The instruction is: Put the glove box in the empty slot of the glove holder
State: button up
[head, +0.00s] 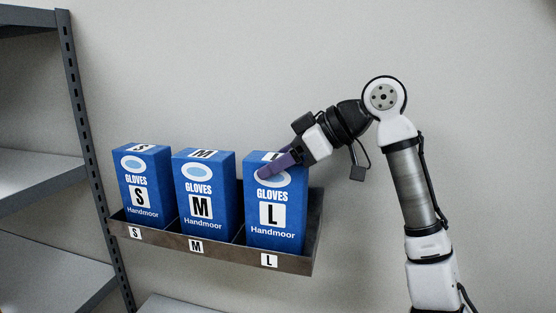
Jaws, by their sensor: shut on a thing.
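The blue glove box marked L (272,230) stands upright in the right slot of the brown glove holder (222,252), behind the slot's L label. My gripper (277,166), with purple fingers, is shut on the upper part of this box, coming from the right. One finger lies across the front face over the oval; the other finger is mostly hidden. The box's base is hidden by the holder's front lip, so I cannot tell whether it touches the slot floor. The S box (142,190) and M box (205,215) stand in the left and middle slots.
The holder is against a plain grey wall. A grey metal shelf rack (75,130) stands close on the left. Another pale shelf edge (175,304) shows below the holder. The wall area above the boxes is clear.

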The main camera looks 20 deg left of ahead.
jog(key=shift+f, duration=0.15)
jog(key=shift+f, duration=0.2)
jog(key=o, duration=1.5)
jog(key=shift+r, duration=0.2)
jog(key=b+v, duration=0.3)
jog(key=v, duration=0.9)
